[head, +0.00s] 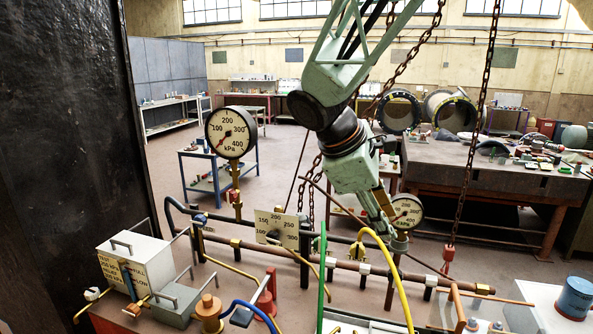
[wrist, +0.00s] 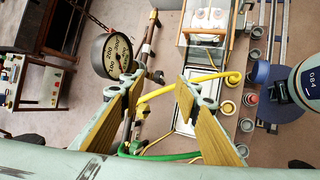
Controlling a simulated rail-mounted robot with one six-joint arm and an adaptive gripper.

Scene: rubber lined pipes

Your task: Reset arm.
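My gripper (head: 386,212) hangs from my pale green arm, right of centre in the head view, pointing down over the bench of pipes and hoses. In the wrist view my gripper (wrist: 158,92) shows two pale fingers with ribbed golden pads, set wide apart. Nothing is held between them. A yellow hose (wrist: 190,80) crosses the gap beyond the fingers, and a green hose (wrist: 160,156) runs lower down. In the head view the yellow hose (head: 392,262) arches just below and beside my gripper. Whether the fingers touch anything is hard to tell.
A round gauge (head: 406,211) stands close right of my gripper; a larger gauge (head: 231,133) stands left. A pipe (head: 345,264) crosses the bench. A chain (head: 474,140) hangs at right. A white box (head: 135,264) sits at left. Open floor (head: 285,155) lies behind.

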